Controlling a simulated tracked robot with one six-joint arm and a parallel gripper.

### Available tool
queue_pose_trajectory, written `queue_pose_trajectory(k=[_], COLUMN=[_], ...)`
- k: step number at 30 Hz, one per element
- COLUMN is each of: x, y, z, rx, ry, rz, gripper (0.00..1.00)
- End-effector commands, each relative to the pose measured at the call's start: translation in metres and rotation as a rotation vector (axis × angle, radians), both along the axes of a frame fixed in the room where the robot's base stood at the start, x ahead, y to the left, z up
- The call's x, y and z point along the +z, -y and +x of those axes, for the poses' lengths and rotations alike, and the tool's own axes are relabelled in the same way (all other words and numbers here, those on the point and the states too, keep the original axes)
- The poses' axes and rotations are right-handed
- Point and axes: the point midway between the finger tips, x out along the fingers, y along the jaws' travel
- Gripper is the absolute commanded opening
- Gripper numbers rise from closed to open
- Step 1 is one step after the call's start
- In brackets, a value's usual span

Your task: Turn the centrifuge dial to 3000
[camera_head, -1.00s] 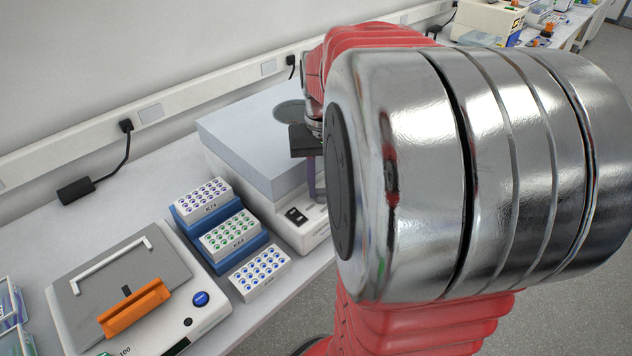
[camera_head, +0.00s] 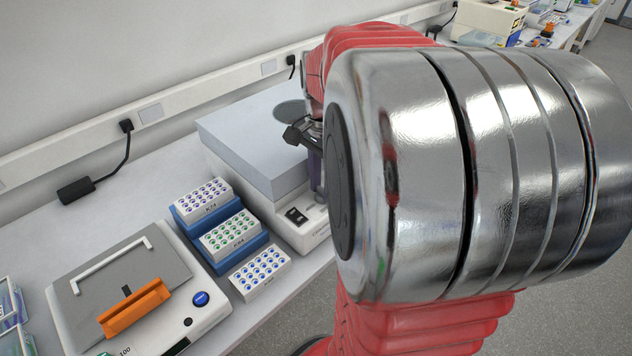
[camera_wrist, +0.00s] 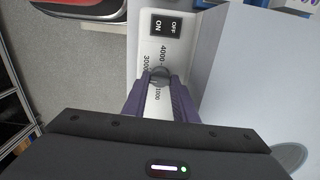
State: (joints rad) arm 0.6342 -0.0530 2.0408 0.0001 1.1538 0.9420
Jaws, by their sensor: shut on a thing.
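The centrifuge (camera_head: 255,150) is a white box with a grey lid on the bench, partly hidden behind my arm in the head view. Its small grey dial (camera_wrist: 160,73) shows in the wrist view, with the printed numbers 4000 and 3000 beside it and another partly covered number below. My gripper (camera_wrist: 160,79) has its two purple fingers closed on the sides of the dial. In the head view only part of my gripper (camera_head: 316,168) shows, at the centrifuge's front. I cannot tell which number the dial points to.
An ON/OFF switch (camera_wrist: 165,26) sits just beyond the dial. Vial racks (camera_head: 230,235) stand left of the centrifuge, near a device with an orange handle (camera_head: 135,308). Floor lies beyond the bench edge.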

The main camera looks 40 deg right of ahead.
Motion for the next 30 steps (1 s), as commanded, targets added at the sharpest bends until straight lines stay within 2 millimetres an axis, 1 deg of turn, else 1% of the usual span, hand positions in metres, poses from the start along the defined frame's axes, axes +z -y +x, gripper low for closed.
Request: queue_pose_trajectory(k=[9, 15, 22, 30], x=[-0.0002, -0.0002, -0.0002, -0.0003], y=[-0.0003, -0.0002, -0.0002, -0.0001], z=[-0.0001, -0.0001, -0.0001, -0.0001], rx=[-0.28, -0.405, -0.478, -0.491], ry=[0.0, 0.0, -0.001, -0.001], rz=[0.001, 0.001, 0.001, 0.001], gripper=[0.03, 0.03, 0.03, 0.03])
